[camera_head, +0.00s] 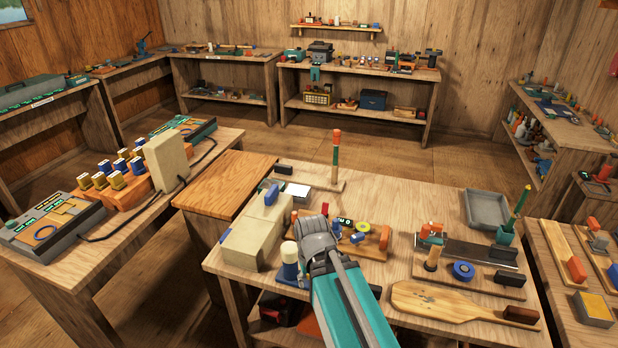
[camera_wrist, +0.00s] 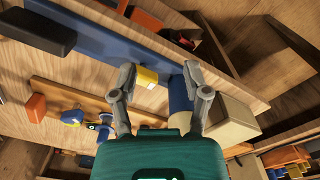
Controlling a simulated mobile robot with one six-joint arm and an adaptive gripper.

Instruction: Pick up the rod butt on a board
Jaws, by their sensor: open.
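A thin upright stick (camera_head: 336,155) with an orange top and a green band stands on a narrow wooden board (camera_head: 322,184) at the back of the table. It looks most like the rod butt. My gripper (camera_head: 316,230) is in front of it, nearer the camera, and apart from it. In the wrist view my gripper (camera_wrist: 160,85) is open, with a blue board (camera_wrist: 105,42) beyond its fingers. A yellow piece (camera_wrist: 147,77) shows between the fingers. A blue and cream cylinder (camera_wrist: 181,100) is beside the right finger; it also shows in the head view (camera_head: 289,252). I see nothing held.
A cream box (camera_head: 257,230) stands left of my gripper. A board with an orange block (camera_head: 385,238) lies to its right. Farther right are a tackle board (camera_head: 470,262), a paddle-shaped board (camera_head: 440,302) and a grey tray (camera_head: 487,209). The table's back right is mostly clear.

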